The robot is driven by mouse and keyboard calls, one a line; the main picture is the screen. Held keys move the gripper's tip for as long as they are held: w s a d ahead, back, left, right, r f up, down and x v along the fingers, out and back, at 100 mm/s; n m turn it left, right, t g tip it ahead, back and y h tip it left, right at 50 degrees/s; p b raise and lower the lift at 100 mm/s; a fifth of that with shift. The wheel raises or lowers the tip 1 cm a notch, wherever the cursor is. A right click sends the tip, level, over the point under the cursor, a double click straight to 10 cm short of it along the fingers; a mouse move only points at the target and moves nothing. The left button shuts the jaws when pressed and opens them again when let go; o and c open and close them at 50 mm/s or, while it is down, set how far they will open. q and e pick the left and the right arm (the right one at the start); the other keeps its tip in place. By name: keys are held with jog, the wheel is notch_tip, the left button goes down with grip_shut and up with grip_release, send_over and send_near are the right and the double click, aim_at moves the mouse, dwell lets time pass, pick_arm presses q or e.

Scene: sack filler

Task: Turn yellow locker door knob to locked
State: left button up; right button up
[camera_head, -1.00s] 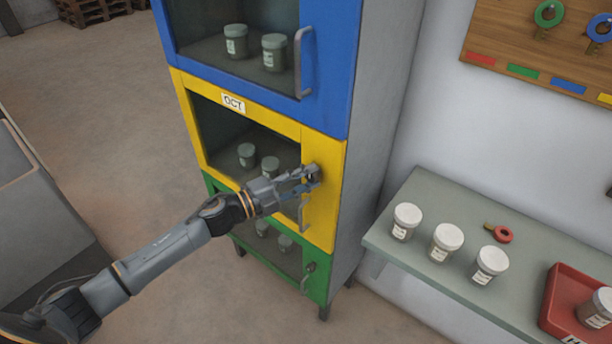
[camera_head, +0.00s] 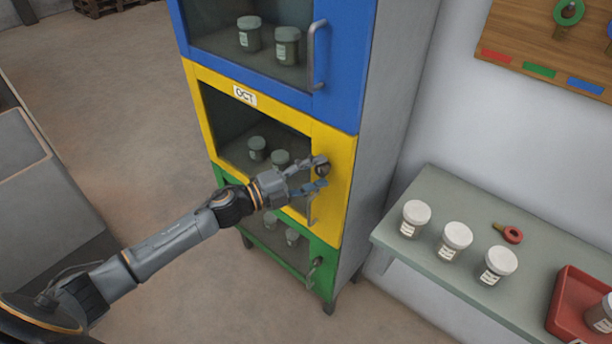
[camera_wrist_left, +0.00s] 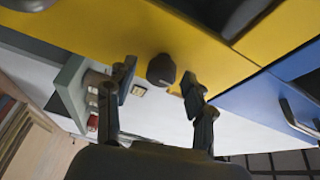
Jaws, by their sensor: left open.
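The yellow locker door (camera_head: 335,200) is in the middle of the cabinet in the head view, with an "OCT" label, and looks closed. Its dark round knob (camera_head: 322,169) sits on the right side of the door, above the handle (camera_head: 312,208). My left gripper (camera_head: 319,174) is at the knob, its fingers spread. In the left wrist view the knob (camera_wrist_left: 161,69) shows between the two open fingertips (camera_wrist_left: 159,76), with visible gaps on both sides. I cannot tell which way the knob is turned. My right gripper is not in view.
A blue door (camera_head: 345,85) is above and a green door (camera_head: 322,262) below. Right of the cabinet, a shelf (camera_head: 400,250) holds white-lidded jars (camera_head: 453,241), a red key (camera_head: 512,235) and a red tray (camera_head: 560,308). A key board (camera_head: 540,45) hangs on the wall.

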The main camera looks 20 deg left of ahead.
pick_arm(q)
jog(key=v, duration=1.2)
jog(key=shift+w, duration=0.1)
